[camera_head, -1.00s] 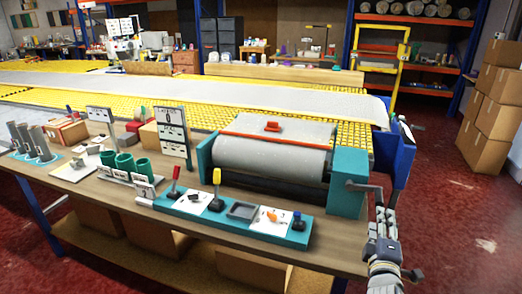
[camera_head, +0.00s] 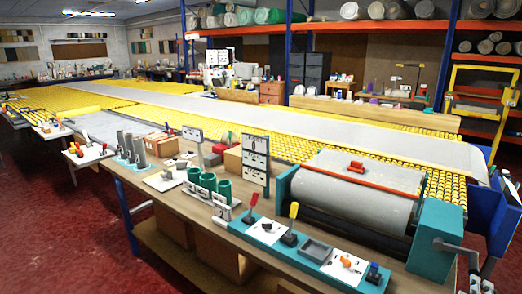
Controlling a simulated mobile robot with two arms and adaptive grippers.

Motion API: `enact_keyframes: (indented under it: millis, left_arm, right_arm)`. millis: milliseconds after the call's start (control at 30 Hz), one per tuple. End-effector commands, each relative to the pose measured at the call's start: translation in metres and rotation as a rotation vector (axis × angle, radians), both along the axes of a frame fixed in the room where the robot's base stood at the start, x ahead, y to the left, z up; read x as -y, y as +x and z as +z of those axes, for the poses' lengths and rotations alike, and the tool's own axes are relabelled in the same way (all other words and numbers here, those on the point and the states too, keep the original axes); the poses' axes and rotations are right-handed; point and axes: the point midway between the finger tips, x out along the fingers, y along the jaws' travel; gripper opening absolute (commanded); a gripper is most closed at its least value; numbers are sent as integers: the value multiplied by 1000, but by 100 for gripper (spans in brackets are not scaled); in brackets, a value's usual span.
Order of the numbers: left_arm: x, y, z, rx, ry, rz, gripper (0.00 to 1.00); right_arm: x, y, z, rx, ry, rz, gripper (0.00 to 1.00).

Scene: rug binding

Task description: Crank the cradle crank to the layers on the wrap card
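The cradle crank (camera_head: 457,249) is a grey metal arm on the teal end block (camera_head: 436,240) of the roller cradle, at the lower right. Its arm points right, and its grip hangs down toward the bottom edge of the picture. A grey roll (camera_head: 350,202) lies in the cradle, with a red-orange bar and a small red piece on top. A tall white card stand with several panels (camera_head: 256,158) stands left of the cradle; I cannot tell whether it is the wrap card, and its print is too small to read. Neither of my grippers shows.
A teal tray (camera_head: 315,250) with levers and cards lies along the bench's front edge. Green cups (camera_head: 208,184) and grey cylinders (camera_head: 133,147) stand further left. A long yellow table (camera_head: 300,148) runs behind. Red floor (camera_head: 60,220) is open at left.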

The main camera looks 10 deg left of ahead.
Motion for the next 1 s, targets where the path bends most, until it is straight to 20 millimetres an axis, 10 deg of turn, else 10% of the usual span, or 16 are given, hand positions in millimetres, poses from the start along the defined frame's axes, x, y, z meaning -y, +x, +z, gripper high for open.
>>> enact_keyframes:
  millis: [467, 1000]
  left_arm:
    - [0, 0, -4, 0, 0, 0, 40]
    - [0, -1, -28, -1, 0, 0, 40]
  right_arm:
    - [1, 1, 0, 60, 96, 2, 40]
    - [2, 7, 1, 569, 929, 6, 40]
